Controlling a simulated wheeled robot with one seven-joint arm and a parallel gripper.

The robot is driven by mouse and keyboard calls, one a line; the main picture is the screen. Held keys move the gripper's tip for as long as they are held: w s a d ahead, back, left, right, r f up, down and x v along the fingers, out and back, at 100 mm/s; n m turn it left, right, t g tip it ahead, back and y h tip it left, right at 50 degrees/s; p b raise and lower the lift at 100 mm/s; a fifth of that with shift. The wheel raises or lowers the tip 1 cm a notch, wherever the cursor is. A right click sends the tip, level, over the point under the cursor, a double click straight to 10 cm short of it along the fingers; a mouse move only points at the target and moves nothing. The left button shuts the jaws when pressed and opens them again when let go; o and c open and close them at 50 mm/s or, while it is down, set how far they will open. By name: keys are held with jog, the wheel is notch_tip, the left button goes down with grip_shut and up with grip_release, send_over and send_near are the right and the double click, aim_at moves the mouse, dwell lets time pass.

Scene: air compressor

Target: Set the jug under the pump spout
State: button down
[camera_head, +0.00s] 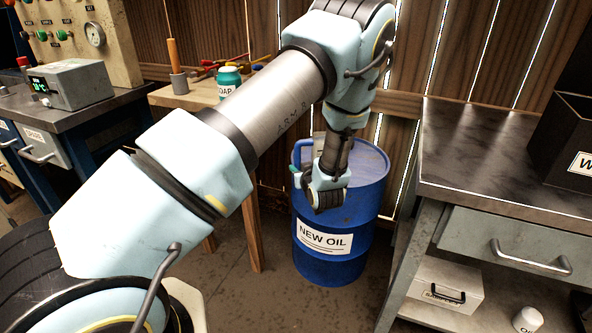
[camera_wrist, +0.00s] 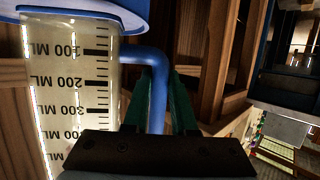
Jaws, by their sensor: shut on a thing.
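The jug (camera_wrist: 72,110) is a clear measuring jug with black ML marks, a blue rim or base band and a blue handle (camera_wrist: 157,88). It fills the left of the wrist view, its marks upside down in that picture. My gripper (camera_wrist: 161,78) has its green fingers on either side of the handle and is shut on it. In the head view my gripper (camera_head: 298,176) is in front of the blue oil drum (camera_head: 335,258), and my arm hides most of what it holds. I cannot make out the pump spout in either view.
A metal workbench (camera_head: 500,160) with a drawer stands at the right, a dark box (camera_head: 572,140) on it. A wooden table (camera_head: 190,97) with a soap bottle (camera_head: 229,83) is behind my arm. A control panel and grey device (camera_head: 72,84) are at the left.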

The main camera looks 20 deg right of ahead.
jog(key=w+d+b, duration=0.1)
jog(key=w+d, duration=0.2)
jog(key=w+d+f+b, duration=0.1)
jog(key=w+d+b, duration=0.1)
jog(key=w+d, duration=0.1)
jog(key=w+d+f+b, duration=0.1)
jog(key=w+d+b, duration=0.1)
jog(key=w+d, duration=0.1)
jog(key=shift+w+d+f, duration=0.1)
jog(key=shift+w+f, duration=0.15)
jog(key=shift+w, duration=0.25)
jog(key=shift+w+d+r+b, duration=0.1)
jog(key=shift+w+d+b, duration=0.25)
jog(key=shift+w+d, duration=0.3)
jog(key=shift+f+b, duration=0.4)
jog(key=shift+f, duration=0.3)
dwell(0.3)
jog(key=c, duration=0.6)
grip_release()
jog(key=shift+c, duration=0.2)
jog(key=shift+s, duration=0.1)
